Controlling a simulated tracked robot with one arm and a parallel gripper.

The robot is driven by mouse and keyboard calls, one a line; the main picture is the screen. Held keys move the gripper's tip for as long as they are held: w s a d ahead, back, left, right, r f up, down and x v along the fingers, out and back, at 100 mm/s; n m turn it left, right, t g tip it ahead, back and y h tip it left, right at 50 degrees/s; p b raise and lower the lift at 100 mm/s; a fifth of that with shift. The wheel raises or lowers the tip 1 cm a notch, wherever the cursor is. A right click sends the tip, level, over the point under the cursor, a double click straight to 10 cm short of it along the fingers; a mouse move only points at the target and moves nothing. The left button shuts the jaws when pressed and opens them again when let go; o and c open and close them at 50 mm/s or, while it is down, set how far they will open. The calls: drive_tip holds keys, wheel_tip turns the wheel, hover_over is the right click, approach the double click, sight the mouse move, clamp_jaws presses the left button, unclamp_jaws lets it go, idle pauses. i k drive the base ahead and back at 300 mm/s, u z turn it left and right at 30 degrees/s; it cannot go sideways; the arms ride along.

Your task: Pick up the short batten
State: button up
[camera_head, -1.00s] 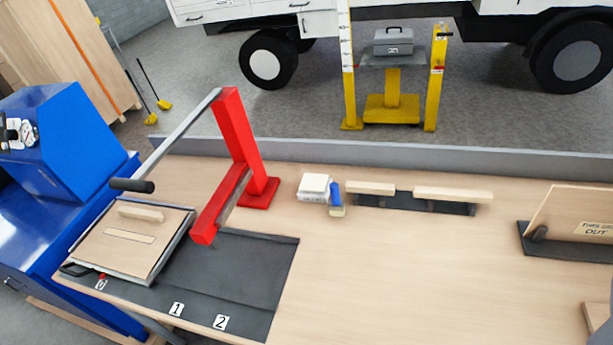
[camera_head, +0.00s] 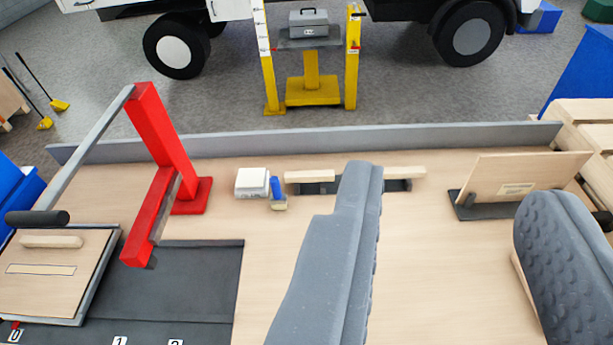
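My gripper (camera_head: 456,188) is wide open, with grey fingers at the middle and right of the view.
A red-armed press (camera_head: 165,150) stands at left over a dark mat (camera_head: 190,290), with a handled board (camera_head: 60,275) beside it. A white block (camera_head: 252,182) and blue-handled brush (camera_head: 276,188) lie left of the battens. A leaning sign board (camera_head: 520,180) stands right. The middle bench is clear.

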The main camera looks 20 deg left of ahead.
sight(323, 175)
drive_tip(key=u, duration=0.05)
drive_tip(key=i, duration=1)
drive_tip(key=z, duration=0.1)
